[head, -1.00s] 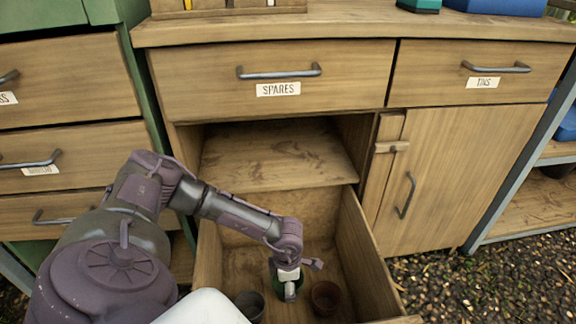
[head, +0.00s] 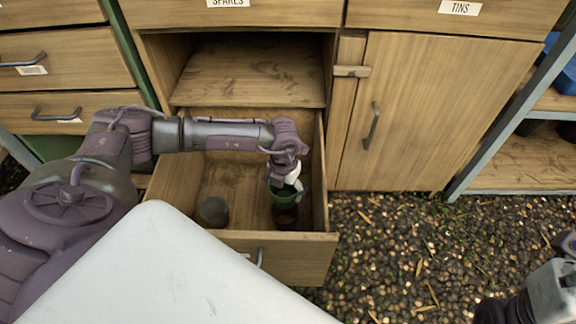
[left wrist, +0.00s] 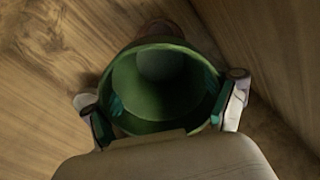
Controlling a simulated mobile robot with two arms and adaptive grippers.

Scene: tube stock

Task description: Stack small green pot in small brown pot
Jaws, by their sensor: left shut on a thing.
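My left gripper (head: 286,183) is shut on the small green pot (head: 283,196) and holds it upright, or nearly so, inside the open drawer. In the left wrist view the green pot (left wrist: 155,85) shows its open mouth between my two fingers. The small brown pot (head: 285,217) stands on the drawer floor directly below the green pot. Only a bit of the brown pot (left wrist: 160,28) shows past the green rim in the left wrist view. I cannot tell whether the green pot's base is inside the brown one. Part of my right arm shows at the lower right; its fingers are unclear.
A dark grey pot (head: 213,211) stands in the drawer (head: 285,242) to the left. The drawer walls are close on the right and front. The cabinet (head: 400,110) is behind, with an open shelf above the drawer. Gravel (head: 400,250) lies to the right.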

